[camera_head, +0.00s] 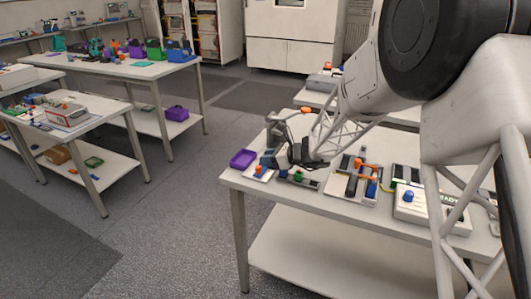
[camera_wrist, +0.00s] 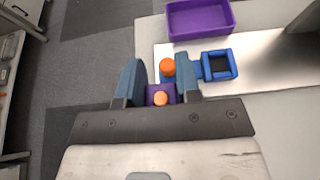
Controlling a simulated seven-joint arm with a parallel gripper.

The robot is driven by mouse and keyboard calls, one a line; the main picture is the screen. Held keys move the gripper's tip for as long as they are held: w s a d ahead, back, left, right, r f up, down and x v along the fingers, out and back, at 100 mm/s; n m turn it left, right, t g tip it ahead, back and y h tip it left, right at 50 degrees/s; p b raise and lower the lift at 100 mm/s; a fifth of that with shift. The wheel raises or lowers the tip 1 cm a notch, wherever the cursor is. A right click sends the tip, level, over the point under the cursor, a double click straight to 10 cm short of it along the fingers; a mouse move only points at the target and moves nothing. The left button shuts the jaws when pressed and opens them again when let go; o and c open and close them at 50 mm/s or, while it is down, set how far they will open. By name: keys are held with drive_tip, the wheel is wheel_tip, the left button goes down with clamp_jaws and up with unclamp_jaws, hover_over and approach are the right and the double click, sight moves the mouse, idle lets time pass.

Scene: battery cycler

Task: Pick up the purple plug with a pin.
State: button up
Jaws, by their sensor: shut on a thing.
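The purple plug (camera_wrist: 152,90) with its orange pin top (camera_wrist: 160,98) is between the two blue fingers of my gripper (camera_wrist: 158,68) in the wrist view. My gripper is shut on it. Whether the plug is clear of the surface under it I cannot tell. In the head view my gripper (camera_head: 278,158) is low over the left end of the near table, and the plug cannot be made out there.
An orange knob (camera_wrist: 167,67) stands just beyond the fingers, beside a blue square socket (camera_wrist: 219,65) on a metal plate (camera_wrist: 268,62). A purple tray (camera_wrist: 200,34) lies behind. On the near table (camera_head: 233,180), a blue-knobbed white box (camera_head: 432,212) stands right.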

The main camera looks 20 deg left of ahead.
drive_tip(key=s+d, duration=0.3)
drive_tip(key=s, duration=0.2)
drive_tip(key=shift+d+r, duration=0.3)
drive_tip(key=shift+d, duration=0.05)
drive_tip(key=shift+a+r, duration=0.1)
drive_tip(key=shift+a, duration=0.05)
idle(0.8)
drive_tip(key=a+r+m+t+h, duration=0.4)
drive_tip(key=a+r+m+t, duration=0.3)
drive_tip(key=r+m+t, duration=0.2)
drive_tip(key=shift+w+a+r+m+t, duration=0.15)
drive_tip(key=shift+w+a+m+t, duration=0.25)
drive_tip(key=shift+t, duration=0.2)
idle(1.2)
drive_tip(key=shift+d+h, duration=0.1)
drive_tip(key=shift+h, duration=0.2)
